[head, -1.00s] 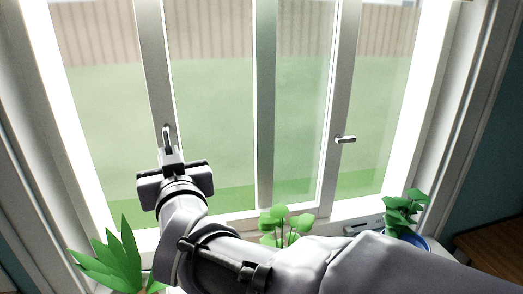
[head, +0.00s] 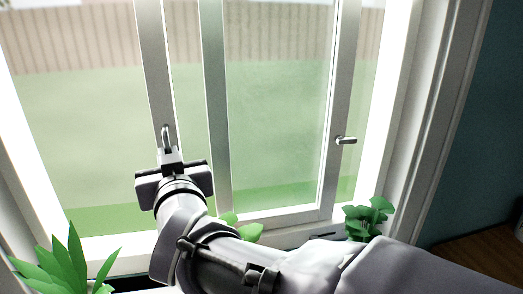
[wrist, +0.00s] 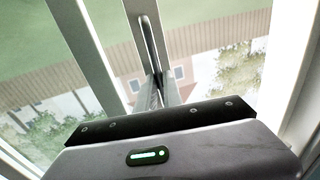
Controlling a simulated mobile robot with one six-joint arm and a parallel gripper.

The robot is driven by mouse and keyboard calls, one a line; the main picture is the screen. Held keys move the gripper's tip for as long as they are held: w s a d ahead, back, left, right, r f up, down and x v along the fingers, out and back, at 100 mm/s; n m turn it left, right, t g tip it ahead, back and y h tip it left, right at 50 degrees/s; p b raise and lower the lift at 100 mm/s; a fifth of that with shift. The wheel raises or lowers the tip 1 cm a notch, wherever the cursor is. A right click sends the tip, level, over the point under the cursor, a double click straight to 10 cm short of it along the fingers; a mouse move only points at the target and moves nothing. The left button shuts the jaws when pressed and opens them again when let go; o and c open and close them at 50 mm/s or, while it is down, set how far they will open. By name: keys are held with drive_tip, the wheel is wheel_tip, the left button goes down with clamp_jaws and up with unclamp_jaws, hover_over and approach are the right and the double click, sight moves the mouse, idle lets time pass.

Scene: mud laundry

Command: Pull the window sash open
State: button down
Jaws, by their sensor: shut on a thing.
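The window sash (head: 153,70) is a pale upright frame with glass, seen in the head view. A slim metal pull handle (head: 166,133) stands on its left stile. My gripper (head: 169,154) is at the lower part of this handle and shut on it. In the wrist view, the handle (wrist: 148,40) runs down between the fingers (wrist: 157,92), and the gripper body hides its lower end. There is a wide stretch left of the gripped stile. A second lever handle (head: 346,140) sits on a stile to the right.
Another upright stile (head: 214,100) stands just right of the gripped one. Potted plants stand low on the sill: a spiky one (head: 68,262) at left, a small leafy one (head: 246,231) behind my arm, and another (head: 370,218) at right. A wooden surface (head: 478,256) is at lower right.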

drive_tip(key=c, duration=1.8)
unclamp_jaws()
drive_tip(key=shift+a, duration=0.1)
drive_tip(key=shift+s, duration=0.1)
drive_tip(key=p+v, duration=0.3)
drive_tip(key=v, duration=1.4)
drive_tip(key=shift+s, duration=0.1)
drive_tip(key=w+d+f+m+g+h, duration=0.2)
drive_tip(key=w+d+f+m+g, duration=0.15)
drive_tip(key=d+f, duration=0.5)
drive_tip(key=s+d+f+m+g+h, duration=0.1)
drive_tip(key=s+d+f+m+g, duration=0.1)
drive_tip(key=d, duration=0.3)
drive_tip(key=s+d+f+m+g+h, duration=0.2)
drive_tip(key=s+d+f, duration=0.1)
drive_tip(key=s+d, duration=0.1)
drive_tip(key=s+d+f+m+g+h, duration=0.1)
drive_tip(key=s+d+f+m+g, duration=0.1)
drive_tip(key=d, duration=0.4)
drive_tip(key=shift+s+d+f+m+g+h, duration=0.15)
drive_tip(key=shift+s+d+f+m+h, duration=0.05)
drive_tip(key=shift+s, duration=0.15)
drive_tip(key=shift+s+d+f+m+g+h, duration=0.1)
drive_tip(key=shift+s+d+f+m+h, duration=0.1)
drive_tip(key=shift+s, duration=0.1)
